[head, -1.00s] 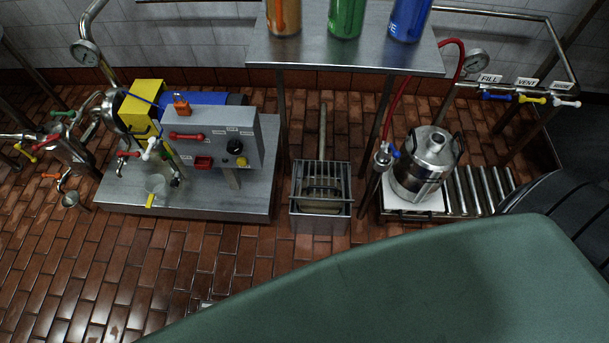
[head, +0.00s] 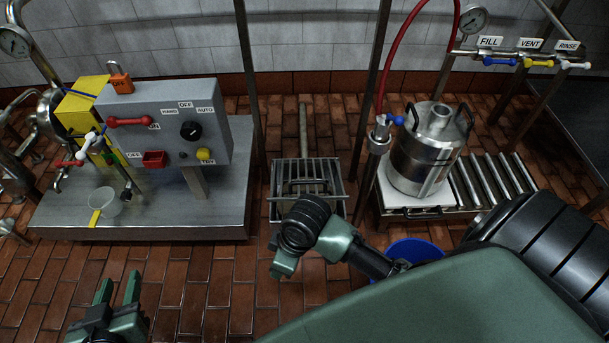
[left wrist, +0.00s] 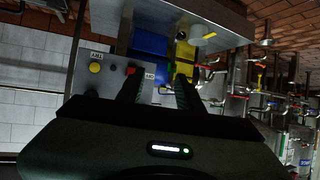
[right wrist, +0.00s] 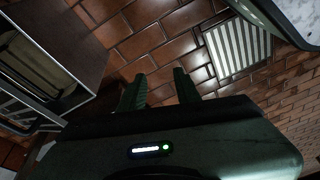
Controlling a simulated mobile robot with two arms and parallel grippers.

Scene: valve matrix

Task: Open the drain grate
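The drain grate (head: 318,172), a set of parallel metal bars with a dark handle, lies over a steel box in the middle of the head view. The steel box also shows at the left of the right wrist view (right wrist: 88,35). My right gripper (head: 281,268) is in front of the box, apart from the grate, fingers pointing down. In the right wrist view its fingers (right wrist: 160,85) are spread and empty over the tiles. My left gripper (head: 118,288) is at the lower left, open and empty; its fingers (left wrist: 157,88) also show in the left wrist view.
A control panel (head: 175,130) stands on a steel platform at left. A steel keg (head: 425,160) stands beside rollers (head: 495,180) at right. A blue bucket (head: 418,250) is partly behind my right arm. A slatted light panel (right wrist: 235,48) lies on the tiles.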

